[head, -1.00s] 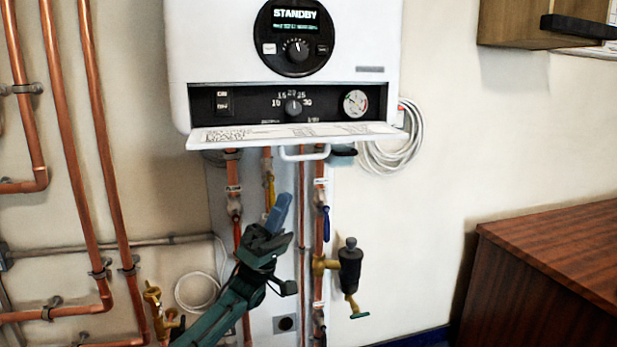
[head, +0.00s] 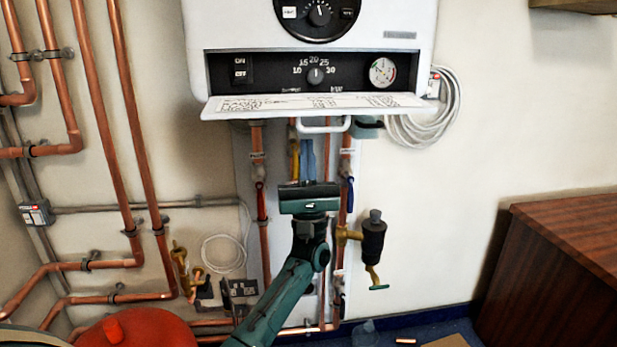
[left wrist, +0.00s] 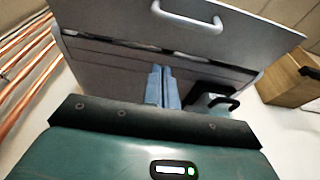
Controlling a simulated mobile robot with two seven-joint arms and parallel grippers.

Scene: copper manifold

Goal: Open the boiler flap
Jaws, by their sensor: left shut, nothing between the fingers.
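The white boiler (head: 310,35) hangs on the wall. Its flap (head: 315,104) is folded down and out, roughly level, with its printed inner face upward. The black control panel (head: 270,72) behind it is uncovered. The white flap handle (head: 325,126) hangs under the flap's front edge. My left gripper (head: 308,150) is below the flap and handle, pointing up, its blue fingers shut and empty. In the left wrist view the shut fingers (left wrist: 162,86) point toward the boiler's underside, with the flap (left wrist: 240,27) and handle (left wrist: 187,18) beyond them. My right gripper is not in view.
Copper pipes (head: 131,120) run down the left wall, and more pipes and valves (head: 346,170) stand around my left gripper. A black and brass valve (head: 373,240) sticks out to its right. A wooden cabinet (head: 570,255) stands at right. A red rounded object (head: 140,330) is at lower left.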

